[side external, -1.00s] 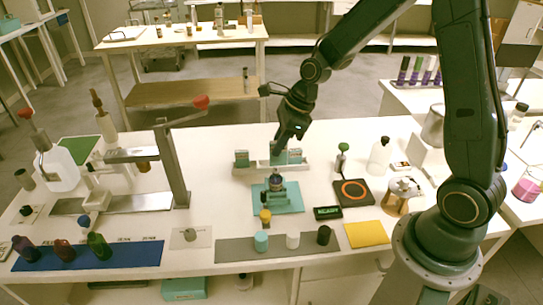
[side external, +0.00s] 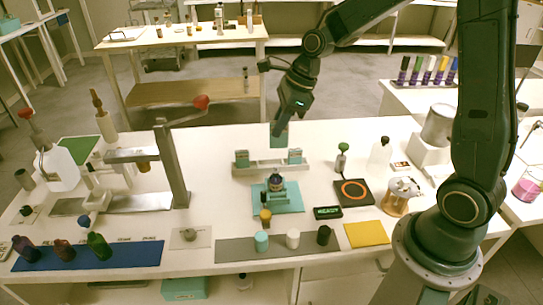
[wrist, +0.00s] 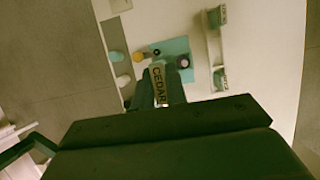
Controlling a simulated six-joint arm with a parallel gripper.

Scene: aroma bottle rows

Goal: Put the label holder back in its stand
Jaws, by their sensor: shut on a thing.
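My gripper (side external: 283,120) is shut on a teal label holder (side external: 279,137), which hangs above and behind the stand in the side view. In the wrist view its label, reading CEDAR (wrist: 158,84), shows between the fingers. The stand (side external: 268,169) is a pale rail on the white table. The middle of the stand is empty. The stand also shows in the wrist view (wrist: 212,50).
In front of the stand, a dark bottle (side external: 275,180) is on a teal mat (side external: 290,203). A black pad with an orange ring (side external: 353,192) and a green-topped bottle (side external: 341,158) are to the right. A metal press (side external: 172,170) stands left. The table behind the stand is clear.

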